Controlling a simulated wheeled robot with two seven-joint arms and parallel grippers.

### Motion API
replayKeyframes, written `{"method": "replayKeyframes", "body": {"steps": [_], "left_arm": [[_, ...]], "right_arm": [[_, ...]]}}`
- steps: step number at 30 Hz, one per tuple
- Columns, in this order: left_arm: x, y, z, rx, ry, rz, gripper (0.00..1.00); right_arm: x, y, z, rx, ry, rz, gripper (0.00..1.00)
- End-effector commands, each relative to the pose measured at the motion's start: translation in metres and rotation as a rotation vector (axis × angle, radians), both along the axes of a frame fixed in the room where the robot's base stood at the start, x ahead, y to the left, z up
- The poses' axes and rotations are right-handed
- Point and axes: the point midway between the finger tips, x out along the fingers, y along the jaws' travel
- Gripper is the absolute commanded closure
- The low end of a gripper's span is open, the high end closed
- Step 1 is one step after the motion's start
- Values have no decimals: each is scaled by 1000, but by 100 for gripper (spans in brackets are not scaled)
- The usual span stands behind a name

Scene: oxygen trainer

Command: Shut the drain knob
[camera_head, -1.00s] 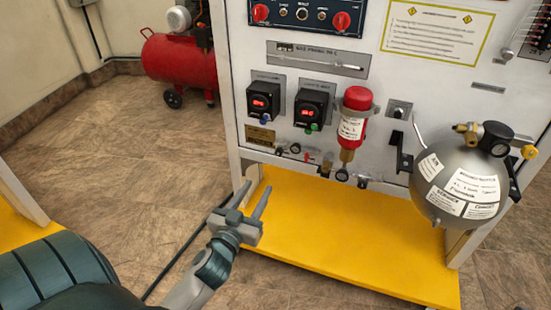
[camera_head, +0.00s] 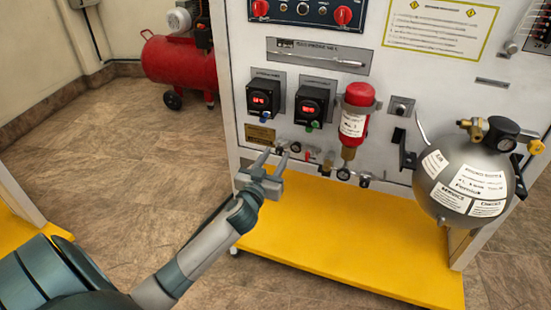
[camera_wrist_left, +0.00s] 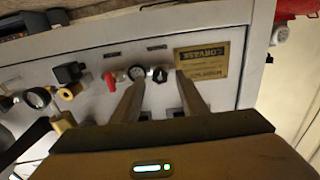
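In the head view the knob (camera_head: 281,144) is tiny and just beyond my fingertips. My left gripper (camera_head: 274,157) is open and empty, pointing at the panel's lower left. In the left wrist view its two fingers (camera_wrist_left: 158,84) appear on either side of the knob. I see no clear contact. My right gripper is not in view.
A red lever (camera_wrist_left: 110,80) and brass fittings (camera_wrist_left: 68,91) are close to the gauge. A red cylinder (camera_head: 354,124) and a grey tank (camera_head: 462,185) are to the right. A yellow base shelf (camera_head: 350,235) lies below, with its top clear.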

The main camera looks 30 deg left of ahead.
Motion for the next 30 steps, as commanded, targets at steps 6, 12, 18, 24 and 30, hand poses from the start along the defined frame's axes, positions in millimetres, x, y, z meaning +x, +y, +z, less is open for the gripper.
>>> {"method": "replayKeyframes", "body": {"steps": [6,12,18,24,30], "left_arm": [[6,2,1,0,0,0,61],[6,2,0,0,0,0,61],[6,2,0,0,0,0,100],[6,2,1,4,1,0,100],[6,1,1,36,9,1,100]], "right_arm": [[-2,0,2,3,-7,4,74],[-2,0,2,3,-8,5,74],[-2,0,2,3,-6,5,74],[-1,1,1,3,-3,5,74],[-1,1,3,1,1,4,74]]}}
